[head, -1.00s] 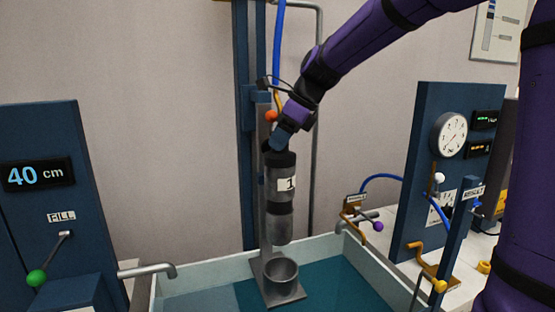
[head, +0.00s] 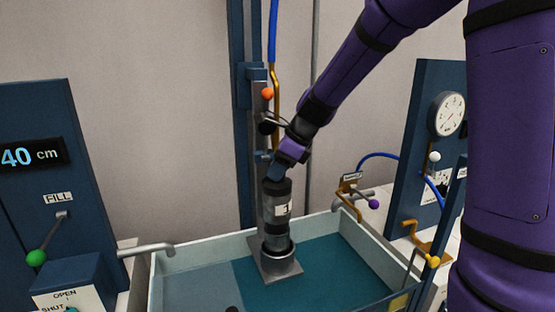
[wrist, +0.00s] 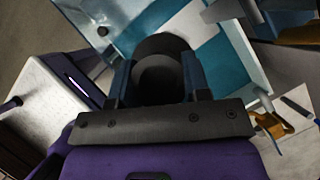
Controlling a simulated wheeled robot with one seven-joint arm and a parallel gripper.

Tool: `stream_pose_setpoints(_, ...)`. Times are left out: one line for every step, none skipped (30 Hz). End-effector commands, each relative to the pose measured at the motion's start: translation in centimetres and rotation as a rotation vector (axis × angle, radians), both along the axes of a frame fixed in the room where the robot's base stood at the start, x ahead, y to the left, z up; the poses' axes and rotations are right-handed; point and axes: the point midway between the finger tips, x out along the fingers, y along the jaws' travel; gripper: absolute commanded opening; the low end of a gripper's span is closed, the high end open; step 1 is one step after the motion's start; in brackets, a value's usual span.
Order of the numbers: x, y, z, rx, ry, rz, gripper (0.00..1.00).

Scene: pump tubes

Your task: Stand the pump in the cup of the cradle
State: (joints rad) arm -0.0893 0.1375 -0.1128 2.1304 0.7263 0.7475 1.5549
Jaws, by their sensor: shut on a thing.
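The pump (head: 277,213) is a grey and black cylinder with a white label marked 1. In the head view it stands about upright with its lower end inside the cup (head: 278,256) of the cradle (head: 264,215). Whether it rests on the cup's floor is hidden. My gripper (head: 277,176) is shut on the pump's black top from above. In the wrist view the pump's round dark top (wrist: 160,78) sits between the two blue fingers.
The cradle stands in a pale-walled basin (head: 193,249) with a teal floor. A grey spout (head: 146,250) reaches over its left wall. Panels with levers stand left and right. A blue post (head: 244,110) and a blue hose (head: 272,30) rise behind the cradle.

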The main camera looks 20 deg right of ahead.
Motion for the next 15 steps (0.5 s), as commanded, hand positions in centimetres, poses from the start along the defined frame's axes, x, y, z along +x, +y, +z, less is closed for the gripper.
stream_pose_setpoints(0.1,0.0,0.0,0.002,-0.005,-0.001,0.00)
stream_pose_setpoints(0.1,0.0,-0.1,0.002,-0.004,-0.001,0.00)
stream_pose_setpoints(0.1,0.0,-0.4,0.002,-0.003,-0.002,0.00)
stream_pose_setpoints(0.1,0.0,-0.7,0.002,-0.003,-0.002,0.00)
stream_pose_setpoints(0.1,0.0,-1.1,0.001,-0.002,0.000,0.00)
stream_pose_setpoints(0.1,0.0,-1.6,0.001,-0.001,-0.001,0.00)
stream_pose_setpoints(0.1,0.0,-1.9,0.002,-0.001,-0.001,0.00)
stream_pose_setpoints(0.1,0.0,-2.2,0.002,-0.001,-0.001,0.00)
stream_pose_setpoints(0.1,0.1,-2.6,0.001,-0.002,0.000,0.00)
stream_pose_setpoints(0.1,0.0,-2.8,0.001,-0.002,0.000,0.00)
stream_pose_setpoints(0.1,0.1,-3.1,0.001,-0.002,0.000,0.00)
stream_pose_setpoints(0.1,0.0,-3.3,0.002,-0.003,-0.001,0.00)
stream_pose_setpoints(0.1,0.0,-3.5,0.001,-0.004,-0.001,0.00)
stream_pose_setpoints(0.1,0.0,-3.5,0.001,-0.004,-0.001,0.00)
stream_pose_setpoints(0.1,0.0,-3.6,0.001,-0.004,-0.001,0.00)
